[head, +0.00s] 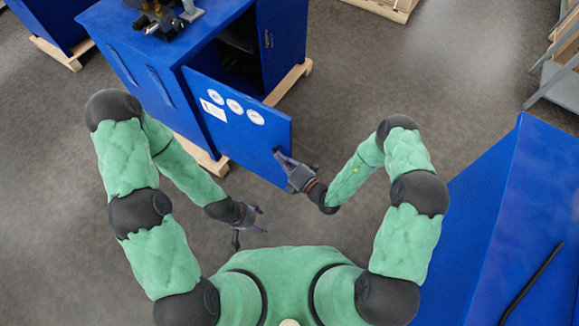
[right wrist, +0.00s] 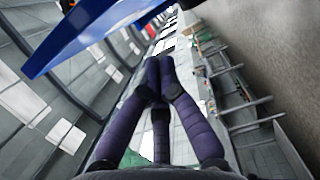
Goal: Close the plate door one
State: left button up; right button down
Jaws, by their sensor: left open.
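The plate door (head: 235,128) is a blue panel with three round white stickers and a white label. It stands swung open from the blue cabinet (head: 160,70), and the dark inside shows behind it. My right gripper (head: 281,156) is at the door's free right side, overlapping its stickered face in the head view. In the right wrist view its fingers (right wrist: 158,70) are drawn together with nothing between them, and a blue panel edge (right wrist: 90,38) passes at upper left. I cannot tell whether they touch. My left gripper (head: 250,222) is open and empty, below the door over the floor.
The cabinet stands on a wooden pallet (head: 290,82). A dark tool (head: 160,18) sits on its top. Another blue cabinet (head: 500,215) with a black bar fills the right side. Grey floor (head: 400,60) is clear between them.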

aim_at(286, 149)
jog(key=shift+w+d+b, duration=0.3)
jog(key=shift+w+d, duration=0.25)
jog(key=shift+w, duration=0.35)
jog(key=shift+w+d+b, duration=0.3)
jog(key=shift+w+d, duration=0.2)
jog(key=shift+w, duration=0.35)
